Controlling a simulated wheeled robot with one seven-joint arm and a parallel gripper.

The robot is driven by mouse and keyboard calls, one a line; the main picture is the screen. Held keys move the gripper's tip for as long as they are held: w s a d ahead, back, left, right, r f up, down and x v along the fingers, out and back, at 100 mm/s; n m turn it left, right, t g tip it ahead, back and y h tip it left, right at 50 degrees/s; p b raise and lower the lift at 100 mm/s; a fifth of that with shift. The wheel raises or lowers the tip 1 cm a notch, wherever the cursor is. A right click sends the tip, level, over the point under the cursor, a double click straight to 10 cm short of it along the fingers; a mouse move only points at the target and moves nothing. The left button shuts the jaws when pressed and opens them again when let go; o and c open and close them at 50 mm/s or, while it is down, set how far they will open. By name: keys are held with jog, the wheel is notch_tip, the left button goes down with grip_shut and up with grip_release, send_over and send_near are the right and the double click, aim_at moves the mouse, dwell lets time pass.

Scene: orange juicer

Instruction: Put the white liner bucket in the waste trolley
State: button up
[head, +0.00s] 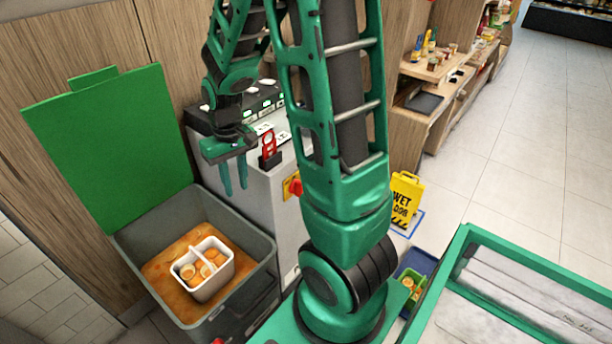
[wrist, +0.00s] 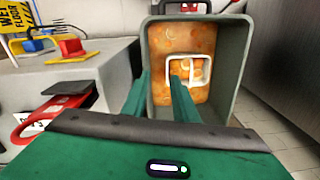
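The white liner bucket (head: 214,284) stands inside the grey waste trolley (head: 250,291), on a layer of orange pulp. It holds several orange pieces, and its handle crosses the top. In the wrist view the bucket's white rim (wrist: 209,70) shows inside the trolley (wrist: 228,70), partly hidden by a finger. My gripper (head: 235,190) hangs above and to the right of the bucket, fingers pointing down. The fingers, also seen in the wrist view (wrist: 160,77), are apart with nothing between them. My gripper is clear of the bucket.
The trolley's green lid (head: 115,145) stands open against the wooden wall. A grey machine cabinet (head: 285,205) with a red knob (head: 295,186) stands right of the trolley. A yellow wet-floor sign (head: 404,200) and a green-framed table (head: 530,300) are further right. Tiled floor (head: 520,150) is free beyond.

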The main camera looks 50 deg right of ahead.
jog(key=s+d+r+m, duration=0.2)
jog(key=s+r, duration=0.3)
jog(key=s, duration=0.6)
jog(key=s+d+r+m, duration=0.2)
jog(key=s+r, duration=0.4)
jog(key=s, duration=0.4)
jog(key=shift+s+r, duration=0.2)
jog(key=shift+s, duration=0.15)
